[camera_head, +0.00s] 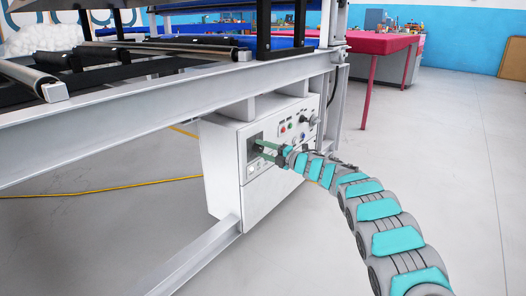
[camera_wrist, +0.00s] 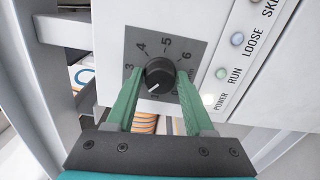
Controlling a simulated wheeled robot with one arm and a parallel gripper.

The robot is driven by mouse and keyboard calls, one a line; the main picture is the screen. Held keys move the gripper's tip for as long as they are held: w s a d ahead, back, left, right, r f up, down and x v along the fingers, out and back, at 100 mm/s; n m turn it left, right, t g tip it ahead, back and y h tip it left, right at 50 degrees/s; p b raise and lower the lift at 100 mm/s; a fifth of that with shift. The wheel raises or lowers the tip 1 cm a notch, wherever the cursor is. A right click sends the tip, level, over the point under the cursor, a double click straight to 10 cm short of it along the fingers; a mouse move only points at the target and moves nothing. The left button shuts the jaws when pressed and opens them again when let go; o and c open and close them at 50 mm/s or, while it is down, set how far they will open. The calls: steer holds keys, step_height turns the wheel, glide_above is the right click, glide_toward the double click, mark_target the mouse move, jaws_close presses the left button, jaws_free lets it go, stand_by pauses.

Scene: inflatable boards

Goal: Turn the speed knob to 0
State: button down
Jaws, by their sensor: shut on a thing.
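In the head view my gripper (camera_head: 268,149) reaches the front of the white control box (camera_head: 222,165), and the knob is not clear there.
Indicator lamps labelled POWER, RUN and LOOSE (camera_wrist: 237,39) lie right of the dial. Red and green buttons (camera_head: 287,128) sit on the box. A grey machine frame (camera_head: 130,128) runs above it. A yellow cable (camera_head: 100,190) crosses the floor. Floor at right is clear.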

steer(key=n, duration=0.4)
steer(key=shift+a+n, duration=0.1)
steer(key=shift+n, duration=0.2)
steer(key=n, duration=0.3)
steer(key=shift+n, duration=0.4)
steer(key=n, duration=0.4)
steer(key=shift+n, duration=2.1)
steer(key=shift+c, duration=1.4)
jaws_free()
